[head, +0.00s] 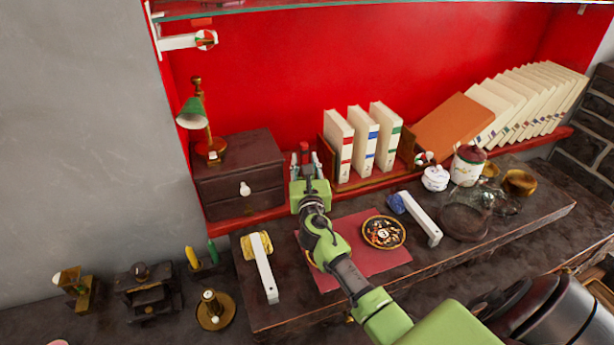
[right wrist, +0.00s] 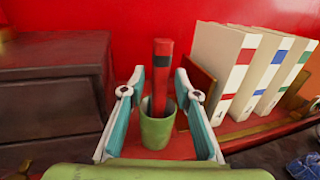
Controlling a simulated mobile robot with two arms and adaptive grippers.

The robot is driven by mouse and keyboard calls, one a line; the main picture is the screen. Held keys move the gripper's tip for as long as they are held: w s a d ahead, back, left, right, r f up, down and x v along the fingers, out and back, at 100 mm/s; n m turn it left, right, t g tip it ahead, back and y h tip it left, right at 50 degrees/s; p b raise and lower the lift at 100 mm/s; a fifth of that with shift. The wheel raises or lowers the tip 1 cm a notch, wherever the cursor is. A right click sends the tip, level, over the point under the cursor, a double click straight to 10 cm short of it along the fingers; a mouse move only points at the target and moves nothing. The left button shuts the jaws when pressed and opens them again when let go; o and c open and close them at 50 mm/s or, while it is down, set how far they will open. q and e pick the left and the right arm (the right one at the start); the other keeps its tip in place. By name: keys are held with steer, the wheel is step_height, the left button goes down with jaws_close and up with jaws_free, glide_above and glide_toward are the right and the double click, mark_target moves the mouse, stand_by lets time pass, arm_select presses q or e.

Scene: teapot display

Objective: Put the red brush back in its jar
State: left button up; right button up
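The red brush (right wrist: 162,65), a red stick with a dark band, stands nearly upright with its lower end inside the green jar (right wrist: 157,132) in the right wrist view. In the head view only a bit of the red brush (head: 304,148) shows between my fingers. My right gripper (right wrist: 160,78) is open, one finger on each side of the brush, with gaps visible on both sides. In the head view the right gripper (head: 305,160) is at the shelf, just right of the drawer box, and hides the jar. My left gripper is not in view.
The dark drawer box (head: 240,175) stands close on the left and white books (head: 360,138) in a wooden rack close on the right. The red back wall is behind. Lower down lie a red mat (head: 395,255), a round dish (head: 384,232) and white-handled pieces (head: 265,275).

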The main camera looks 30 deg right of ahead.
steer(key=v, duration=1)
steer(key=shift+b, duration=0.3)
steer(key=shift+o, duration=0.7)
steer(key=shift+s+r, duration=0.1)
